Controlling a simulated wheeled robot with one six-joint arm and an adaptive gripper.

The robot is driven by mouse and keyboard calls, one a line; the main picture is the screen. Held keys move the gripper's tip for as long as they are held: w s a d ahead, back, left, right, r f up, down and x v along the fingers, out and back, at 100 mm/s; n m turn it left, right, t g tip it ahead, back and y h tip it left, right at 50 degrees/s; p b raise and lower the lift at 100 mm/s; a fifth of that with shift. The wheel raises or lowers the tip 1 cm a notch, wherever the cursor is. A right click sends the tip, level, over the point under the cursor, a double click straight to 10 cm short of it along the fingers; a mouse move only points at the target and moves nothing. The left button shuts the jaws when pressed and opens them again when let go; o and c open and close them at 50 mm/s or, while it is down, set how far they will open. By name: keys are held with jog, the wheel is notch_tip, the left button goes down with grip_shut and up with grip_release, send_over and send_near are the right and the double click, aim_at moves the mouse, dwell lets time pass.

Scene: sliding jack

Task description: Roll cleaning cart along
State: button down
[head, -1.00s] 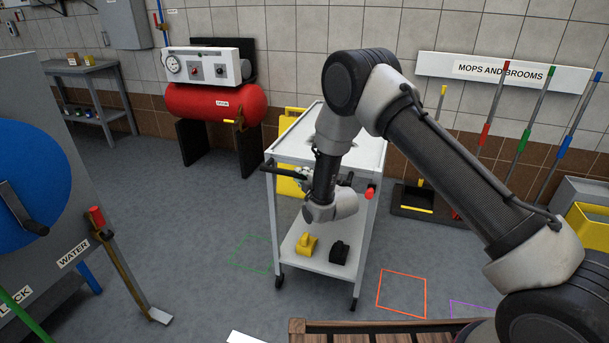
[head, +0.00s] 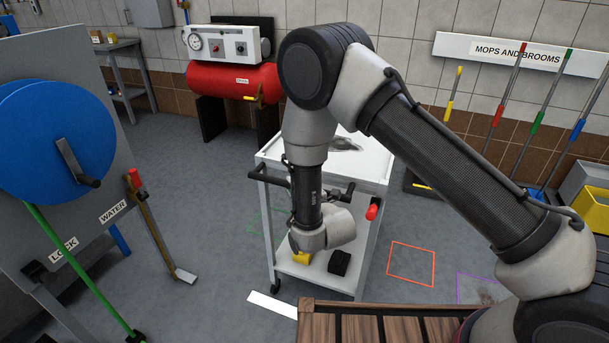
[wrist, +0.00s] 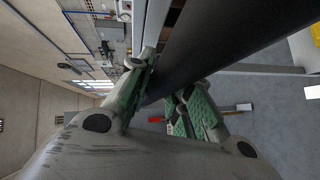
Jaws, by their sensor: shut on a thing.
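The white cleaning cart (head: 268,232) stands upright on the floor in the middle of the head view, partly hidden by my arm. Its dark push handle (head: 270,178) runs across the near side, and in the wrist view it is a thick dark bar (wrist: 225,40). My gripper (wrist: 165,97) is shut on this handle, with its green-padded fingers on either side of the bar. My wrist hides most of the grip in the head view. A yellow item and a black item (head: 340,262) sit on the lower shelf. A red-ended part (head: 372,212) sticks out at the right.
A panel with a blue reel (head: 60,130) and a foot-ended post (head: 185,275) stand left. A red compressor (head: 225,80) is behind. Mops and a yellow bucket (head: 590,215) are right. Orange (head: 411,283) and green floor outlines flank the cart. A wooden-topped piece (head: 345,308) is near. Floor behind is open.

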jog(key=s, duration=0.1)
jog(key=s+a, duration=0.1)
jog(key=s, duration=0.3)
jog(key=shift+s+a+f, duration=0.1)
jog(key=shift+s+a, duration=0.1)
jog(key=shift+a, duration=0.1)
jog(key=c, duration=1.3)
grip_release()
jog(key=shift+r, duration=0.2)
